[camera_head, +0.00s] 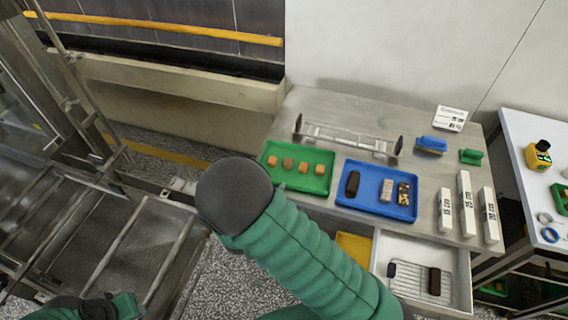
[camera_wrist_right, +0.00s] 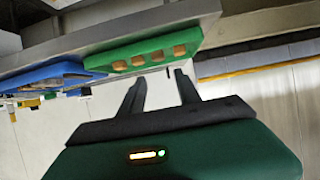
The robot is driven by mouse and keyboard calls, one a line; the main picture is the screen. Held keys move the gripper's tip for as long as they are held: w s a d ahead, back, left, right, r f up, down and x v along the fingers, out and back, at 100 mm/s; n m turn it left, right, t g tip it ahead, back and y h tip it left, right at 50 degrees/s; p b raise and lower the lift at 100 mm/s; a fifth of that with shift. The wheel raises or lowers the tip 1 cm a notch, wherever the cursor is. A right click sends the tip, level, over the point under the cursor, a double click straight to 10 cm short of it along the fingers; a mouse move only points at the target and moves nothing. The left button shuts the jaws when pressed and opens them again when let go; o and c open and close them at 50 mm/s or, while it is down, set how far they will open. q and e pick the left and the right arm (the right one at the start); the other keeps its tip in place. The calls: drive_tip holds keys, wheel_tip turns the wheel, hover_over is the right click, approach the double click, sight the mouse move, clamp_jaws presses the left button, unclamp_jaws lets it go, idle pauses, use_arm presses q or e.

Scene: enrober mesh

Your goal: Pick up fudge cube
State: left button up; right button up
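Several brown and orange fudge cubes (camera_head: 288,163) sit in a row in a green tray (camera_head: 318,184) on the steel table. The cubes (camera_wrist_right: 147,57) and the green tray (camera_wrist_right: 190,34) also show upside down in the right wrist view. My right gripper (camera_wrist_right: 161,79) is open and empty, with its two dark fingers apart near the tray, not touching a cube. In the head view my right arm's dark rounded end hides its fingers, just left of the tray's near corner. A dark and green part of my left arm shows at the bottom left; no left fingers can be made out.
A blue tray (camera_head: 345,199) with dark and decorated bars stands right of the green one. A metal rack (camera_head: 345,139) is behind the trays. White labelled blocks (camera_head: 465,203) stand at the right. An open drawer (camera_head: 455,280) is below. Metal mesh machinery (camera_head: 95,240) fills the left.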

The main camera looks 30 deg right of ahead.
approach(287, 163)
drive_tip(key=x, duration=0.4)
drive_tip(key=shift+w+a+f, duration=0.1)
drive_tip(key=shift+a+f, duration=0.05)
drive_tip(key=shift+f, duration=0.1)
drive_tip(key=shift+w+d+p, duration=0.2)
drive_tip(key=shift+d+p, duration=0.15)
drive_tip(key=shift+p, duration=0.05)
drive_tip(key=x, duration=0.4)
drive_tip(key=shift+s+d+p, duration=0.1)
drive_tip(key=shift+d+p, duration=0.15)
drive_tip(key=shift+p, duration=0.15)
drive_tip(key=shift+d+f, duration=0.15)
drive_tip(key=shift+d, duration=0.1)
drive_tip(key=shift+a, duration=0.2)
drive_tip(key=c, duration=0.8)
